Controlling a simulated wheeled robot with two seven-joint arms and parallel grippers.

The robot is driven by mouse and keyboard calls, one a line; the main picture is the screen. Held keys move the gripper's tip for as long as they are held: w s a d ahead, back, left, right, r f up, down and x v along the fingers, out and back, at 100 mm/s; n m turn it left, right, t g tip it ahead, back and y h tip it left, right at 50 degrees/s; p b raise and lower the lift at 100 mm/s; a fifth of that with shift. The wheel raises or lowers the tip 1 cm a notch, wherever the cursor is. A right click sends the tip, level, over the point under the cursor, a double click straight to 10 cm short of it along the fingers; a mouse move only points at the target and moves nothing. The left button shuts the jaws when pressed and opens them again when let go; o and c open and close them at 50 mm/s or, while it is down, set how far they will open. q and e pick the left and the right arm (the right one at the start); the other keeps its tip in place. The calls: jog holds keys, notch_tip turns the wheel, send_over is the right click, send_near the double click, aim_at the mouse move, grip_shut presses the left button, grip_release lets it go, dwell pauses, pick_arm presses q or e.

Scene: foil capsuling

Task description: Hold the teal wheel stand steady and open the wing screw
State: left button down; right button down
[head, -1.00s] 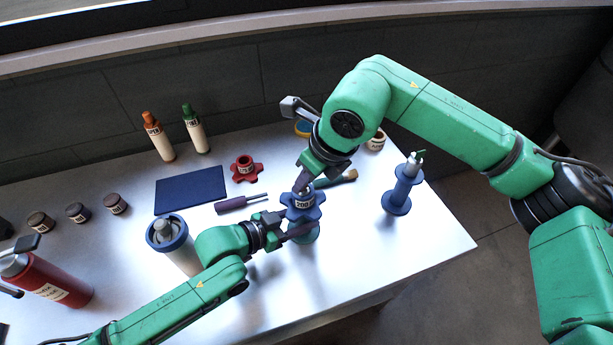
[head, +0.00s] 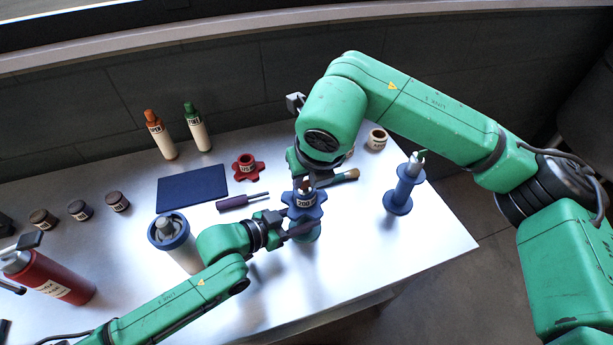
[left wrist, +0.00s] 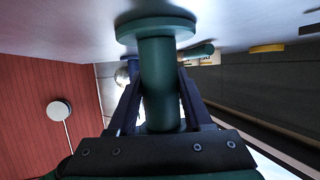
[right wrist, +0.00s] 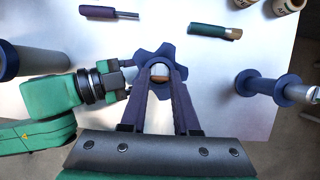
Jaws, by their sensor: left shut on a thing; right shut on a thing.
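The teal wheel stand (head: 312,236) stands upright near the middle of the table's front; its round base and post fill the left wrist view (left wrist: 158,85). My left gripper (head: 300,229) is shut around the post from the left. A blue lobed wheel (head: 291,211) labelled 200 sits on top of the stand. My right gripper (right wrist: 160,76) reaches down from above and is shut on a small brown-and-pale piece (right wrist: 160,71) at the wheel's centre, seemingly the wing screw. The fingers hide most of that piece, so its wings cannot be made out.
A blue spool stand (head: 398,200) is to the right. A purple-handled screwdriver (head: 232,203), a brush (head: 345,176) and a red wheel (head: 247,168) lie close behind. A blue-rimmed canister (head: 172,240) stands left, beside my left arm. The table's front right is clear.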

jog(key=c, duration=0.6)
grip_release()
jog(key=shift+c, duration=0.2)
jog(key=shift+r, duration=0.1)
jog(key=v, duration=1.2)
pick_arm(q)
jog(key=shift+c, duration=1.2)
grip_release()
